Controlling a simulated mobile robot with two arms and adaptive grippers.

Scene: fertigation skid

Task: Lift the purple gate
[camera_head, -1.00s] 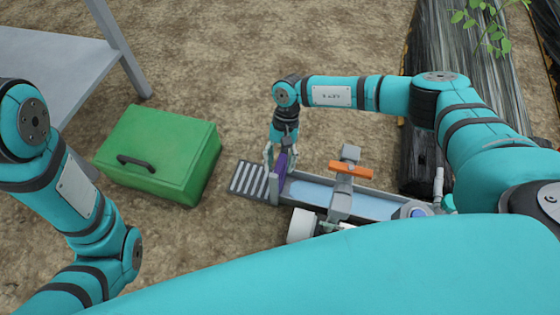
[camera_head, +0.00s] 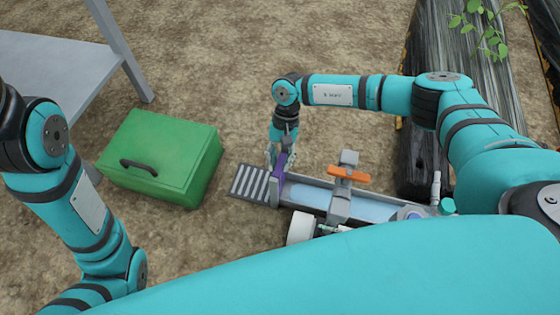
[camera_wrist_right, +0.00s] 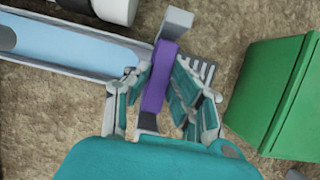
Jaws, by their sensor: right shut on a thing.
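The purple gate (camera_head: 279,165) stands upright at the left end of a grey channel (camera_head: 386,198) holding pale blue water. In the right wrist view the gate (camera_wrist_right: 158,85) is a purple bar between my finger pads. My right gripper (camera_wrist_right: 157,78) is shut on it, with a finger on each side. In the head view my right gripper (camera_head: 279,154) comes down on the gate from above. I cannot tell whether the gate's lower edge is clear of the channel floor. My left gripper is out of view.
A slotted grey grate (camera_head: 248,182) lies left of the gate. A green box (camera_head: 160,155) with a dark handle stands farther left. An orange handle (camera_head: 349,174) tops a grey post over the channel. A grey table (camera_head: 55,70) is at upper left.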

